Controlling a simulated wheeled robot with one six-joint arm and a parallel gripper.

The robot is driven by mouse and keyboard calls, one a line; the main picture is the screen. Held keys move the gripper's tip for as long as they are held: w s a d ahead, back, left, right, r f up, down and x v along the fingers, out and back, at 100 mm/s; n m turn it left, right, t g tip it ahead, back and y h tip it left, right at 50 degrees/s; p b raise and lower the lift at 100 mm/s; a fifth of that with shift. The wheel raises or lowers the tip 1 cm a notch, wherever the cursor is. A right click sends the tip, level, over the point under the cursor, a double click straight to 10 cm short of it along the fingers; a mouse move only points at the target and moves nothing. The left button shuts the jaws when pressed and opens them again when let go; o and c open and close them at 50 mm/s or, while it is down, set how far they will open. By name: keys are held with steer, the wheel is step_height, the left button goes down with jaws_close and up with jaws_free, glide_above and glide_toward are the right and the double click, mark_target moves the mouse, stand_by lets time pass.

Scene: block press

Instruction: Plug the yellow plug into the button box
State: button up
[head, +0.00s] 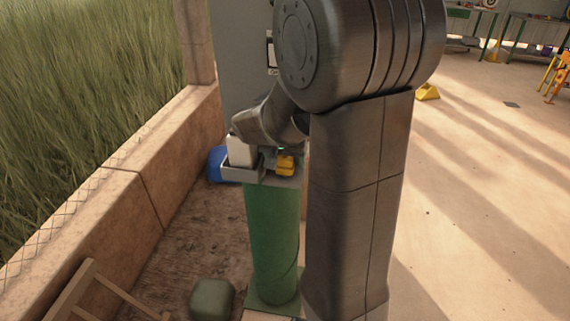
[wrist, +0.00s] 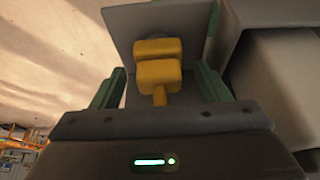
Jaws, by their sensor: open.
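The yellow plug (head: 286,165) is on the grey top of a green pedestal (head: 272,240). In the wrist view the yellow plug (wrist: 159,76) shows as two blocky parts with a narrow stem toward me, against a grey plate (wrist: 122,22). My gripper (wrist: 160,80) is open, with one green finger on each side of the plug and a gap on both sides. In the head view my arm hides most of my gripper. I cannot tell for sure which thing is the button box; a tall grey cabinet (head: 238,60) stands behind, partly hidden by my arm.
A whitish block (head: 242,152) sits in a grey holder beside the plug, close right of my gripper in the wrist view (wrist: 288,85). A blue object (head: 216,163) is behind it. A low wall (head: 110,210) runs along the left. Open floor (head: 480,200) lies right.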

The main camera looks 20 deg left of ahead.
steer(key=shift+w+f, duration=0.25)
steer(key=shift+f, duration=0.45)
steer(key=c, duration=1)
steer(key=shift+r, duration=0.15)
steer(key=shift+s+r+b, duration=0.15)
steer(key=shift+b, duration=0.15)
step_height(320, 180, up, 6)
steer(key=shift+r+b, duration=0.1)
steer(key=shift+b, duration=0.2)
steer(key=s+d+b, duration=0.1)
steer(key=s, duration=0.5)
steer(key=s+d+b, duration=0.1)
steer(key=s+d, duration=0.1)
steer(key=s, duration=0.4)
steer(key=s+d+b, duration=0.1)
steer(key=s+b, duration=0.1)
steer(key=s, duration=0.5)
steer(key=shift+s+d+r, duration=0.1)
steer(key=shift+d+r, duration=0.05)
steer(key=shift+d, duration=0.2)
